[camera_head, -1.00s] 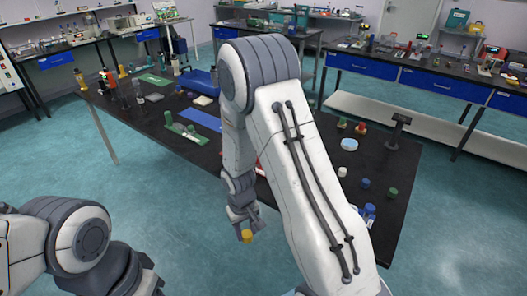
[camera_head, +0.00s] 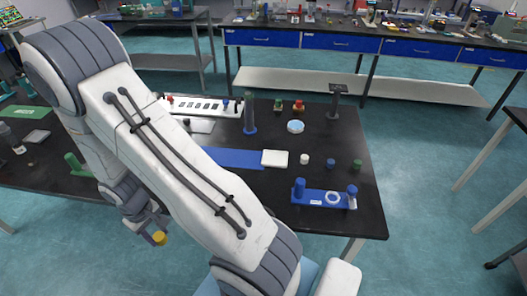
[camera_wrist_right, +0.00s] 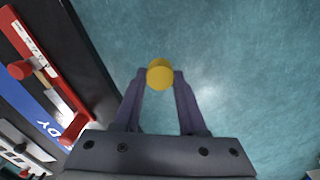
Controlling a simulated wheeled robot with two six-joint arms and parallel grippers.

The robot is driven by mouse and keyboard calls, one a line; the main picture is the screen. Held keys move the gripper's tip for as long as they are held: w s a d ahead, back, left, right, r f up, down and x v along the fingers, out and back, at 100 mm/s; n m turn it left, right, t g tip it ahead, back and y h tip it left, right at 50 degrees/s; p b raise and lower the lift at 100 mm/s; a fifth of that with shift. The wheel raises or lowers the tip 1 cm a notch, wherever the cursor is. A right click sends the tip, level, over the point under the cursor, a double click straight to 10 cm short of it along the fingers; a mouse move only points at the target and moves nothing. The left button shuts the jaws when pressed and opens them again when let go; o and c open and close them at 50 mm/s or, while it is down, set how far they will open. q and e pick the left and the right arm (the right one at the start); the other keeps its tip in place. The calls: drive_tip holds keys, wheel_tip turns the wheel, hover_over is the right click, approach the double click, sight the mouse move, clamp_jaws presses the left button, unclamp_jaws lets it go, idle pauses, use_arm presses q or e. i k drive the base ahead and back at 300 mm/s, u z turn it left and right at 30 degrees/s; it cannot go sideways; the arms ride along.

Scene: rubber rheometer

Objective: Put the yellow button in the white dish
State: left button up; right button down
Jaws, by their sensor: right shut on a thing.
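The yellow button (camera_head: 159,239) is held in the fingertips of my right gripper (camera_head: 150,231), off the front edge of the table and above the floor. In the right wrist view the yellow button (camera_wrist_right: 160,73) sits between the two tips of my right gripper (camera_wrist_right: 160,88), which is shut on it. A small round dish (camera_head: 295,126), pale bluish white, stands on the right part of the black table, well to the right of the button and farther back. My left gripper is not in view.
The black table (camera_head: 345,140) also bears a blue rack (camera_head: 322,198), a white square pad (camera_head: 275,158), a dark stand (camera_head: 336,100), and small white, blue and green pieces right of the pad. Bare tabletop surrounds the dish. A red-edged holder (camera_wrist_right: 45,60) shows in the wrist view.

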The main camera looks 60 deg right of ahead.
sight(275, 159)
drive_tip(key=z, duration=0.55)
drive_tip(key=i, duration=0.75)
drive_tip(key=z, duration=1)
drive_tip(key=i, duration=0.3)
drive_tip(key=z, duration=0.3)
